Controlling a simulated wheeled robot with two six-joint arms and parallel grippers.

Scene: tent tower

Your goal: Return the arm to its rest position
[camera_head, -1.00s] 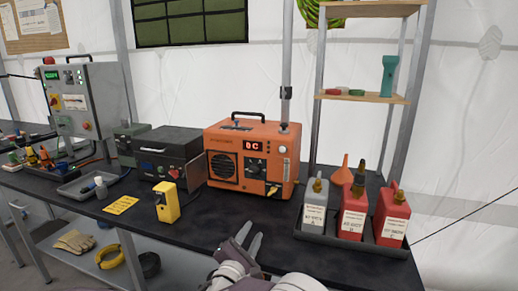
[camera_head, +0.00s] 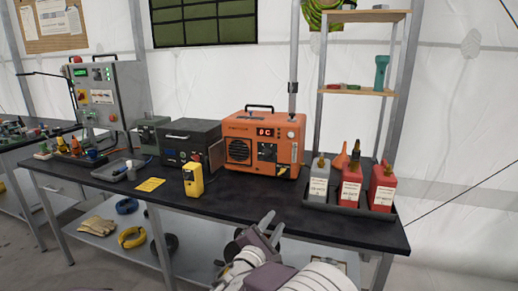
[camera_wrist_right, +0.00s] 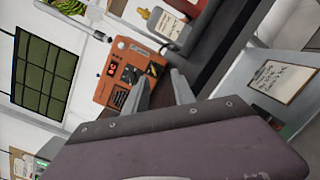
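My right gripper (camera_head: 270,226) is in front of the black workbench (camera_head: 235,202), at the lower middle of the head view. Its two fingers stand apart with nothing seen between them. In the right wrist view the fingers (camera_wrist_right: 160,88) also show spread, with the orange generator-like box (camera_wrist_right: 122,78) beyond them. That box (camera_head: 263,144) stands on the bench behind the gripper, its display lit. My left gripper is not in view.
A tray (camera_head: 381,213) with red and grey bottles is at the bench's right end. A shelf rack (camera_head: 352,91) stands behind it. Gloves (camera_head: 97,225) lie on the lower shelf.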

